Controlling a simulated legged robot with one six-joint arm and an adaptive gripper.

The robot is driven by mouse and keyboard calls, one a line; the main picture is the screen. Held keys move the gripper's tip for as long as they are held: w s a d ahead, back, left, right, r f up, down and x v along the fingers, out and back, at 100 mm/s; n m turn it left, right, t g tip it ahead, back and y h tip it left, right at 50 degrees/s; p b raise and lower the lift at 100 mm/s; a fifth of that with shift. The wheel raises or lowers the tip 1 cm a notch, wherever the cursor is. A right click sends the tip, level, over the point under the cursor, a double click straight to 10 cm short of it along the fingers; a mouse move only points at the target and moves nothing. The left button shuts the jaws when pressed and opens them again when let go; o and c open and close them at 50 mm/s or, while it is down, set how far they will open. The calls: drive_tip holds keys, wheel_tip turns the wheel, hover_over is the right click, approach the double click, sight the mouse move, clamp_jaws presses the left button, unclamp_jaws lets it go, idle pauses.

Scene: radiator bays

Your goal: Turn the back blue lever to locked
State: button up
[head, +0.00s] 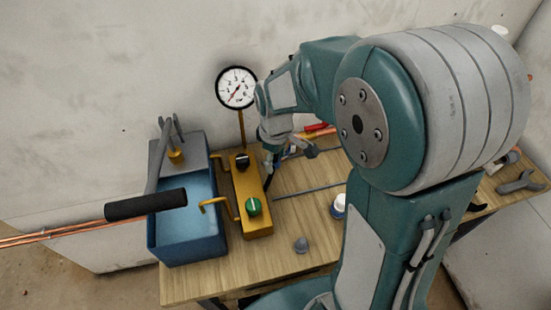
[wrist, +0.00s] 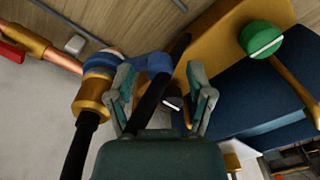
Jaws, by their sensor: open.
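The blue lever (wrist: 152,63) sits on a brass valve body (wrist: 92,92) in the wrist view, joined to a copper pipe. My gripper (wrist: 162,92) is open, with its fingers pointing towards the lever. The lever's end lies just beyond the fingertips, nearer the left finger; I cannot tell whether they touch. A black tube-like part crosses between the fingers. In the head view my gripper (head: 288,156) is low over the back of the bench, and the lever and valve are mostly hidden behind it. No lock marking is readable.
A yellow block carries a green knob (head: 253,206) and a black knob (head: 242,161), with a gauge (head: 237,88) behind. A blue bin (head: 185,245) stands left. A white-capped jar (head: 338,206) and grey cone (head: 301,244) stand on the bench. Bare bench lies in front.

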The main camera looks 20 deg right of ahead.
drive_tip(key=shift+f, duration=0.25)
drive_tip(key=shift+c, duration=0.3)
clamp_jaws()
drive_tip(key=shift+s+d+n, duration=0.15)
drive_tip(key=shift+n, duration=0.25)
drive_tip(key=shift+d+n, duration=0.95)
drive_tip(key=shift+n, duration=0.85)
drive_tip(key=shift+d+n, duration=1)
drive_tip(key=shift+n, duration=0.8)
drive_tip(key=shift+d+n, duration=0.95)
drive_tip(key=shift+n, duration=0.85)
drive_tip(key=shift+d+n, duration=0.1)
drive_tip(key=shift+n, duration=0.2)
